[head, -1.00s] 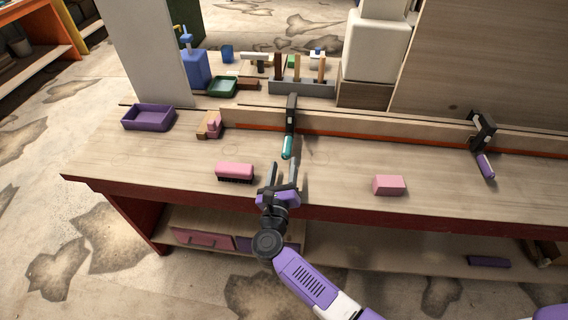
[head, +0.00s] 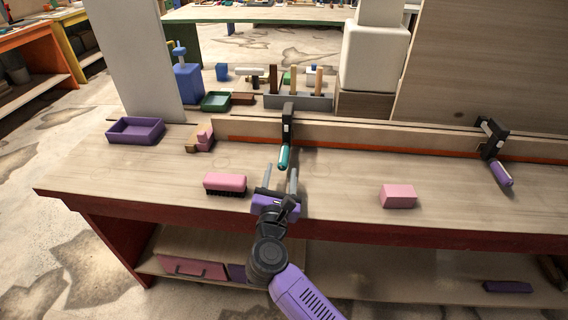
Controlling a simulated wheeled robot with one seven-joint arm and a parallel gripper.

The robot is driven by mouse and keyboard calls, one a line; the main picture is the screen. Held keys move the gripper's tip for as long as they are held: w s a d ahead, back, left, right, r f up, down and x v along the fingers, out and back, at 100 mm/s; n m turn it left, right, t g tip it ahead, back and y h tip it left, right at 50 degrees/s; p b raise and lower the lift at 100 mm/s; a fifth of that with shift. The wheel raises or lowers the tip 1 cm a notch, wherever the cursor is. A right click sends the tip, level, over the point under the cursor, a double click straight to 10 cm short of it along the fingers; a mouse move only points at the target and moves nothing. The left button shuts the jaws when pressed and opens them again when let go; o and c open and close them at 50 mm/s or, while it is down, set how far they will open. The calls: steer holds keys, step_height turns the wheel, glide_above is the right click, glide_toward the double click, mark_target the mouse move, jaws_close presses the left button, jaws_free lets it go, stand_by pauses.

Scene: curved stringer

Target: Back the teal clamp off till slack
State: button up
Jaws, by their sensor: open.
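The teal clamp (head: 284,157) has a black bar and a teal handle. It sits on the long wooden strip (head: 350,133) with its handle hanging down toward me. My gripper (head: 279,179) is open and empty, just below and in front of the teal handle. Its two grey fingers point up toward the handle, one on each side in the picture. I cannot tell whether they touch it; a small gap seems to show.
A second clamp with a purple handle (head: 501,173) is on the strip at the right. A pink brush (head: 225,184) lies left of my gripper, a pink block (head: 398,196) right. A purple tray (head: 135,131) is at the left.

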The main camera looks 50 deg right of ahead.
mark_target(284, 157)
steer(key=x, duration=0.7)
jaws_close()
